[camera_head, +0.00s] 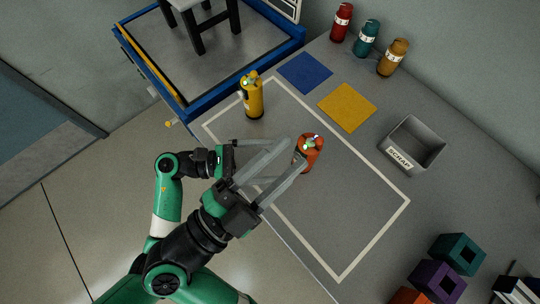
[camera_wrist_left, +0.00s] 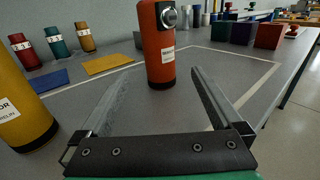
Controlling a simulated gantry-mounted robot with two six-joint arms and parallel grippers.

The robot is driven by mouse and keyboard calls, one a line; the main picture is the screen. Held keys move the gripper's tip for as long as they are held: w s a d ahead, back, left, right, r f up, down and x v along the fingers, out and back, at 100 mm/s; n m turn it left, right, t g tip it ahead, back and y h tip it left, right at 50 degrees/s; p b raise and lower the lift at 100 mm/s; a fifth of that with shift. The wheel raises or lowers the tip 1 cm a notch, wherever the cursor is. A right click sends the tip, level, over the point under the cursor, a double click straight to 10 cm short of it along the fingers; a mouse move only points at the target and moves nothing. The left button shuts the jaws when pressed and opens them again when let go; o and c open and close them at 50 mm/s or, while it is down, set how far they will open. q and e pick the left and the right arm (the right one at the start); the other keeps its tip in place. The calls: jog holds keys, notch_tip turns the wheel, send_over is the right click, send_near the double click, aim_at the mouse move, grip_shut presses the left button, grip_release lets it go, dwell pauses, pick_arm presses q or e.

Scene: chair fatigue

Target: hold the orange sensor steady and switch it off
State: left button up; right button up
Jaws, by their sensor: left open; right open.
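The orange sensor (camera_head: 312,147) stands upright inside the white outline on the grey table, with small coloured parts on its top. In the left wrist view the orange sensor (camera_wrist_left: 160,50) is straight ahead between my finger lines, with a silver round part near its top. My left gripper (camera_head: 279,161) is open, its fingers pointing at the sensor and apart from it. My right gripper (camera_head: 298,151) is open; its fingers overlap the sensor's lower left side in the head view. I cannot tell whether they touch it; the right gripper is not visible in the wrist view.
A yellow sensor (camera_head: 252,98) stands close to the left gripper. Cubes (camera_head: 437,281) stand at lower right. The outlined area right of the sensor is clear.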

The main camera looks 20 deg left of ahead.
aim_at(316, 157)
pick_arm(q)
jog(key=x, duration=1.1)
jog(key=shift+w+d, duration=0.1)
jog(key=shift+d, duration=0.25)
pick_arm(e)
notch_tip(316, 157, down, 6)
jog(key=s+a+n+g+y, duration=0.1)
jog(key=s+n, duration=0.1)
jog(key=shift+a+g, duration=0.15)
jog(key=shift+g, duration=0.25)
jog(key=shift+r, duration=0.1)
pick_arm(q)
jog(key=c, duration=1.6)
